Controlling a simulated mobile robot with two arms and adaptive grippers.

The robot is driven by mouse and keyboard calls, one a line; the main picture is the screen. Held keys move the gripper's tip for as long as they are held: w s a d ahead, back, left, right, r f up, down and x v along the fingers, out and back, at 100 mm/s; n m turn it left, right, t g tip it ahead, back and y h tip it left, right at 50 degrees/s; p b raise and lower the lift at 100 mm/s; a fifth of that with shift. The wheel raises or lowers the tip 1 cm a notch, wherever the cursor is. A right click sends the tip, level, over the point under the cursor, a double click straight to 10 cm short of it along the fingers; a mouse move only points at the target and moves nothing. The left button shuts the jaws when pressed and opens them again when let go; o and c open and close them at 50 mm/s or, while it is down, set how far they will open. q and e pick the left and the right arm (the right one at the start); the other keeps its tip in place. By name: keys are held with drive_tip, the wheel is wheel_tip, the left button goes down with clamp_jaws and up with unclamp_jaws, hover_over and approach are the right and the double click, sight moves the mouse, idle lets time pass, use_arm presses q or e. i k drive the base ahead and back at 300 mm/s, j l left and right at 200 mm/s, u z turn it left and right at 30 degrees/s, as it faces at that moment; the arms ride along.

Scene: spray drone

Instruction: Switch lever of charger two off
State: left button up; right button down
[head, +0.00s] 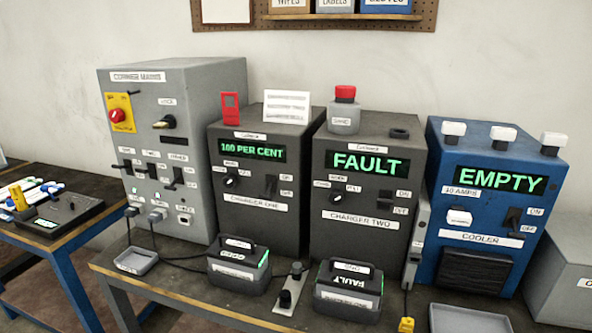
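Charger two (357,245) is a dark grey box on the bench, right of charger one (262,222). Its screen (367,164) reads FAULT in green. Its small dark lever (385,198) is on the right of the front face, beside the ON and OFF labels (402,202). The lever is too small and dark to tell its position for certain. A round knob (337,197) sits at the left of the same face. Neither of my grippers is in view.
A grey cabinet (205,90) stands left of the chargers and a blue cooler (450,200) reading EMPTY stands right. Two battery packs (238,268) (348,292), a small device (291,285) and cables lie in front. A grey tray (468,318) is at the front right.

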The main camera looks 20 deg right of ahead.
sight(384, 201)
drive_tip(key=l+z, duration=0.15)
drive_tip(key=l, duration=0.5)
drive_tip(key=i+l+z, duration=0.15)
drive_tip(key=l, duration=0.55)
drive_tip(key=l+z, duration=0.2)
drive_tip(key=l, duration=0.45)
drive_tip(key=i, duration=0.05)
